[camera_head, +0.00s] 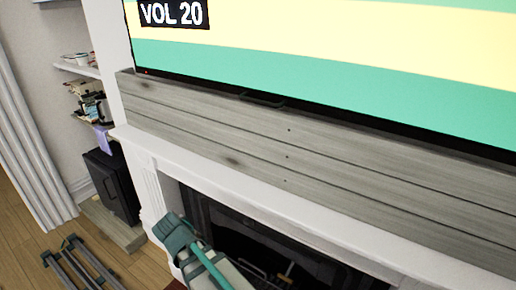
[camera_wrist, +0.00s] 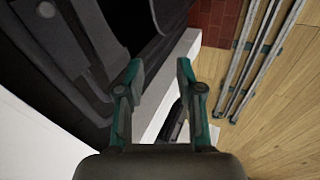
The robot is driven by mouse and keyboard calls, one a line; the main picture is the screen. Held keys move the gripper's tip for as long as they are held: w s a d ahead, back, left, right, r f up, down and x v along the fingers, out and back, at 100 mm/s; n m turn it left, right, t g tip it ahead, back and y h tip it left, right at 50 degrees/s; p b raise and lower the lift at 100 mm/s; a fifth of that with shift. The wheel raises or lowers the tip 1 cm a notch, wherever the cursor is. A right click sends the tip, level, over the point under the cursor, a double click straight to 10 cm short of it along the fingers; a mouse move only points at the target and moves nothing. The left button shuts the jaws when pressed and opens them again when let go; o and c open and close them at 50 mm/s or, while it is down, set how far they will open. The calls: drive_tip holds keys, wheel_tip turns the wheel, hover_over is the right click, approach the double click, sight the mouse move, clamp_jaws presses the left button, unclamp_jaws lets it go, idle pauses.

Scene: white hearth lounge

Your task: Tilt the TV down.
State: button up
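The TV (camera_head: 330,45) is mounted above the mantel and fills the upper right of the head view. Its screen shows green and yellow bands and "VOL 20"; its top and right side are out of frame. A small dark green handle (camera_head: 262,98) sits at its black lower edge. My gripper (camera_wrist: 158,75) is open and empty in the wrist view, its two fingers apart. In the head view, part of my arm shows low in front of the fireplace, below and left of the handle, apart from the TV. The wrist view does not show the TV.
A white mantel shelf (camera_head: 250,180) juts out under grey wood planks (camera_head: 220,125). Below it is the dark fireplace opening (camera_head: 300,262). On the left are shelves (camera_head: 78,68) with small items, a black speaker-like box (camera_head: 112,185) and a curtain (camera_head: 30,150). Wood floor (camera_head: 25,255) shows at lower left.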

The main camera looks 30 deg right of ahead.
sight(256, 102)
drive_tip(key=w+r+n+t+h, duration=0.1)
drive_tip(key=w+r+t+h, duration=0.15)
drive_tip(key=r, duration=1.25)
drive_tip(key=s+d+r+t+h+b, duration=0.1)
drive_tip(key=s+d+r+t+h, duration=0.15)
drive_tip(key=r, duration=1.05)
drive_tip(key=s+d+r+t+h+b, duration=0.1)
drive_tip(key=s+d+r, duration=0.15)
drive_tip(key=r, duration=1.15)
drive_tip(key=s+d+r+g+h, duration=0.3)
drive_tip(key=s+d+r+h, duration=0.15)
drive_tip(key=s+r, duration=0.5)
drive_tip(key=shift+y, duration=0.35)
drive_tip(key=shift+p+x, duration=0.95)
drive_tip(key=shift+x, duration=4.5)
drive_tip(key=shift+w+r, duration=0.15)
clamp_jaws()
